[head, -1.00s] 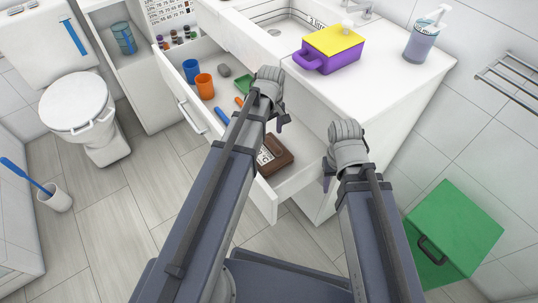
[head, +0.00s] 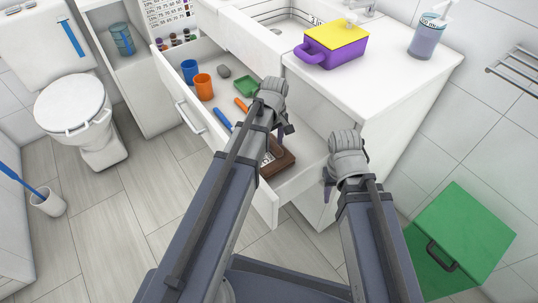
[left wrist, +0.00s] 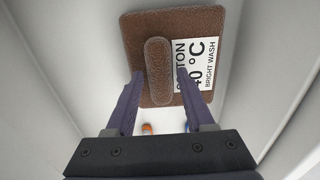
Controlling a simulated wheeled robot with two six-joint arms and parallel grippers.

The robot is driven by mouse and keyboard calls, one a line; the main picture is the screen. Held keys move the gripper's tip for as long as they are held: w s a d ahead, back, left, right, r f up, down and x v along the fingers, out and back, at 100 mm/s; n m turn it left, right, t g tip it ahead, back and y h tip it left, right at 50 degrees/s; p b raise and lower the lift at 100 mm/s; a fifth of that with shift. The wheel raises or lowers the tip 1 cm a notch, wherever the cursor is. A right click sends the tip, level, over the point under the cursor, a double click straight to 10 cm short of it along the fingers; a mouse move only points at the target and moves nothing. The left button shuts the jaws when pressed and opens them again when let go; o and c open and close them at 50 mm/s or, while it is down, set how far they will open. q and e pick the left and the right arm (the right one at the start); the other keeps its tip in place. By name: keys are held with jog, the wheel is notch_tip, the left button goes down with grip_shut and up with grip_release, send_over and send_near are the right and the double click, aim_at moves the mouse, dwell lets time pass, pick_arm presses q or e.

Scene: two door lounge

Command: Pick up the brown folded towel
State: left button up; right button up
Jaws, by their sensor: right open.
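The brown folded towel (head: 281,158) lies in the open drawer, near its front right end, partly hidden by my left arm in the head view. In the left wrist view the towel (left wrist: 206,25) has a raised strip along its middle and a white label reading "40 °C BRIGHT WASH". My left gripper (head: 284,133) is over the towel. In the left wrist view its two fingers (left wrist: 161,80) are apart, on either side of the raised strip's line, with nothing held; contact cannot be told. My right gripper (head: 328,178) is open and empty, outside the drawer before the white cabinet.
The drawer (head: 226,152) also holds a blue cup (head: 190,71), an orange cup (head: 203,87), a green tray (head: 246,86) and a blue-handled item (head: 223,118). Its walls stand close around the towel. A purple box (head: 332,54) stands on the counter; a green box (head: 465,235) is at right.

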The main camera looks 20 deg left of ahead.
pick_arm(q)
grip_shut()
dwell(1.0)
